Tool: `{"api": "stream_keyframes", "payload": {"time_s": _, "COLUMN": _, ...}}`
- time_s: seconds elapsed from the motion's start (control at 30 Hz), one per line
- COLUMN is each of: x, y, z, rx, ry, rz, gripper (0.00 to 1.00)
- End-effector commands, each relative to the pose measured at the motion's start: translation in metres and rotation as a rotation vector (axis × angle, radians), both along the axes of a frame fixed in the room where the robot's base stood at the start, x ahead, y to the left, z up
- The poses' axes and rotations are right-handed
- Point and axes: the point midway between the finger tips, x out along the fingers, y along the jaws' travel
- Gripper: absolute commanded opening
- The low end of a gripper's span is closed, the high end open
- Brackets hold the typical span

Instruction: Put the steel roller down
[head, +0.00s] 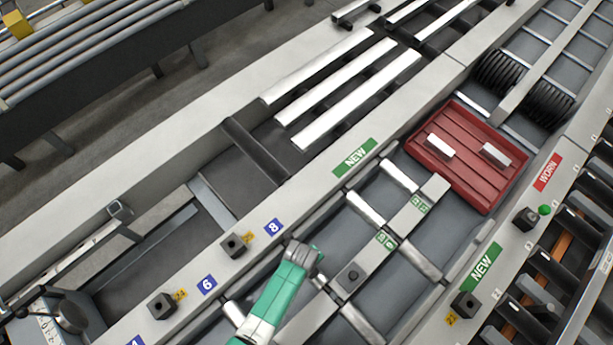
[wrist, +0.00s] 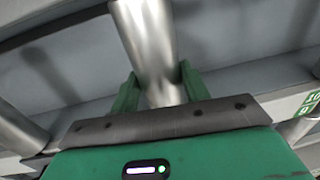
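In the wrist view a bright steel roller (wrist: 148,40) runs from the top edge down between the two green fingers of my gripper (wrist: 158,84). The fingers flank the roller closely on both sides, and its near end is hidden behind the gripper's dark front edge. In the head view my gripper (head: 316,256) is over the near lane, beside the white rail. My green arm hides the held roller there. I cannot tell whether the roller touches the lane below.
Other steel rollers (head: 365,209) lie across the lane. A red tray (head: 468,180) with two metal pieces stands at the upper right. Black coils (head: 500,72) lie beyond it. Small black button boxes (head: 234,245) sit on the rails.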

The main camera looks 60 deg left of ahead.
Motion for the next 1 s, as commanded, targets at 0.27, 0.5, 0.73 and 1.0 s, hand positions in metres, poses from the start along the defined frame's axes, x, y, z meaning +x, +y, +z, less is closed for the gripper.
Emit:
{"api": "stream_keyframes", "payload": {"time_s": 0.27, "x": 0.000, "y": 0.000, "z": 0.000, "rx": 0.000, "ry": 0.000, "rz": 0.000, "gripper": 0.67}}
{"api": "stream_keyframes", "payload": {"time_s": 0.5, "x": -0.001, "y": 0.000, "z": 0.021, "rx": 0.001, "ry": -0.001, "rz": 0.000, "gripper": 0.67}}
{"api": "stream_keyframes", "payload": {"time_s": 0.73, "x": -0.007, "y": -0.001, "z": 0.081, "rx": 0.002, "ry": -0.002, "rz": 0.000, "gripper": 0.67}}
{"api": "stream_keyframes", "payload": {"time_s": 1.0, "x": -0.011, "y": -0.003, "z": 0.123, "rx": 0.000, "ry": 0.000, "rz": 0.000, "gripper": 0.67}}
